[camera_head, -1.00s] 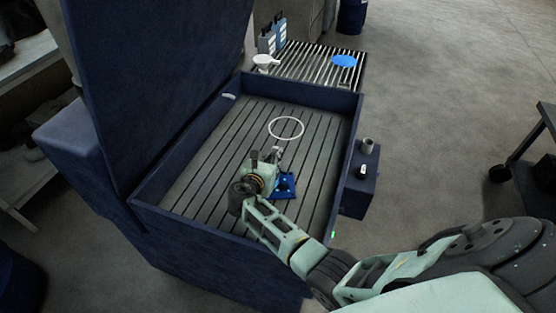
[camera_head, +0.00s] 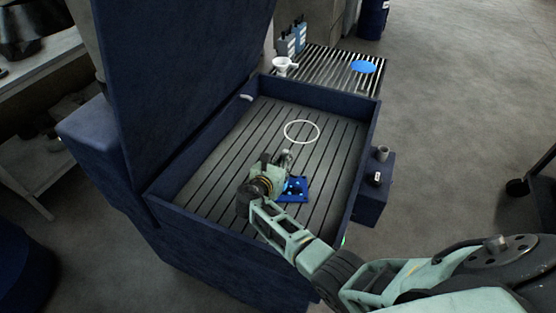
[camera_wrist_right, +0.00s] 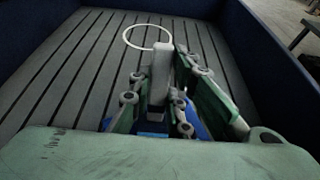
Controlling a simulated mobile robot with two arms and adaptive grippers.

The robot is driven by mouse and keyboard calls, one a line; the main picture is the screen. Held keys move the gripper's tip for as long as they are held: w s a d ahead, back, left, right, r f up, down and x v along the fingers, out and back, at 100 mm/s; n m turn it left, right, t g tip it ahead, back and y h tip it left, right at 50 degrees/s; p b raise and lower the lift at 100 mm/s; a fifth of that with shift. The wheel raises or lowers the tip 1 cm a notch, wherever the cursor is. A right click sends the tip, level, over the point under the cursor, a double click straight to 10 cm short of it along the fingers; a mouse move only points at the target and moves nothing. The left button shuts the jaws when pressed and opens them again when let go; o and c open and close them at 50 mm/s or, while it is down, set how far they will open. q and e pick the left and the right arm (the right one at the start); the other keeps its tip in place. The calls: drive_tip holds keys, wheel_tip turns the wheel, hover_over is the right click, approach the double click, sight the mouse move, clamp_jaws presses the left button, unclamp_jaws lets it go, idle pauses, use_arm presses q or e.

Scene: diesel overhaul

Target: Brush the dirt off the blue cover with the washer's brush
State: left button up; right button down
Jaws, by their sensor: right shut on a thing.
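The blue cover (camera_head: 297,188) lies on the slatted floor of the washer (camera_head: 222,160). Spots or holes show on it, but they are too small to tell whether they are dirt. My right gripper (camera_head: 285,160) is low over the washer floor beside the cover's far left side, and my wrist hides part of the cover. In the right wrist view the gripper (camera_wrist_right: 158,95) is shut on a pale grey upright piece (camera_wrist_right: 161,62), likely the brush. Its lower end is hidden. Blue parts of the cover (camera_wrist_right: 193,120) show behind the fingers. My left gripper is out of view.
A white ring (camera_head: 301,132) lies on the washer floor beyond the gripper. Raised walls surround the basin, and the lid (camera_head: 185,80) stands open at left. A slatted rack (camera_head: 335,65) behind holds a blue disc (camera_head: 363,67) and a white cup (camera_head: 284,66). A side box (camera_head: 374,190) carries small items.

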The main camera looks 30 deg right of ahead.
drive_tip(key=shift+s+d+p, duration=0.3)
drive_tip(key=shift+s+d, duration=0.1)
drive_tip(key=shift+d, duration=0.4)
drive_tip(key=s+d+p, duration=0.3)
drive_tip(key=d, duration=0.3)
drive_tip(key=shift+p, duration=0.3)
wheel_tip(320, 180, up, 6)
drive_tip(key=p, duration=0.1)
drive_tip(key=shift+p, duration=0.4)
drive_tip(key=shift+r, duration=0.1)
